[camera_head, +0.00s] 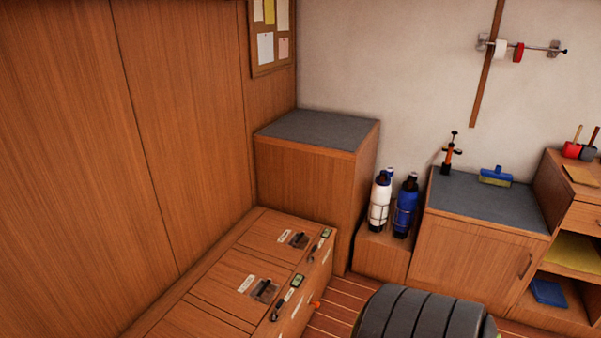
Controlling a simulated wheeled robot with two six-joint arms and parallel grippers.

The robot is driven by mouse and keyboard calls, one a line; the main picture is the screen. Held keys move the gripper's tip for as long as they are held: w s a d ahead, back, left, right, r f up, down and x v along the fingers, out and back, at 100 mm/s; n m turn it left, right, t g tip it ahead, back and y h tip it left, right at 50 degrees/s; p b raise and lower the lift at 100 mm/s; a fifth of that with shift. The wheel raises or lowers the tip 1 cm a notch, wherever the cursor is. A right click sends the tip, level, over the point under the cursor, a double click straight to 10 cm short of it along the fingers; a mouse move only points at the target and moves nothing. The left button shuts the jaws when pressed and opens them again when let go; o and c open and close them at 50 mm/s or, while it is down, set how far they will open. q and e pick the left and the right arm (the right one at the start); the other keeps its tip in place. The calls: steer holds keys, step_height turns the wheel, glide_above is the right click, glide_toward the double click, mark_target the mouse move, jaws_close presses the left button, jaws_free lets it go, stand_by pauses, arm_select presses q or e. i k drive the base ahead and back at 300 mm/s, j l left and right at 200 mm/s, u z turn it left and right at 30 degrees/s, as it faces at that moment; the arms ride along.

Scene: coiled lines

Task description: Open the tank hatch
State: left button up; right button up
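A low wooden bench (180,313) runs along the left wall. Two square wooden hatch panels are set in its top. The far hatch (268,238) and the nearer hatch (222,287) both lie flat and shut. Each has a pale label and a dark latch or recessed handle, the far latch (297,240) and the near latch (263,290). Small dark fittings with greenish tags sit at the bench's front edge. Which hatch is the tank hatch cannot be read from the labels. Neither of my grippers is in view.
A taller grey-topped cabinet (318,131) stands beyond the bench. White (380,203) and blue (405,208) bottles stand on a low box. A grey-topped cupboard (485,243) is at right. A dark ribbed rounded object (425,315) fills the bottom centre, beside a strip of striped floor (338,308).

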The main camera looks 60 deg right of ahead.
mark_target(287, 239)
steer(key=z, duration=1.65)
steer(key=i+l+u, duration=0.25)
steer(key=u, duration=0.2)
steer(key=i+l+u, duration=0.15)
steer(key=l+u, duration=0.35)
steer(key=j, duration=0.1)
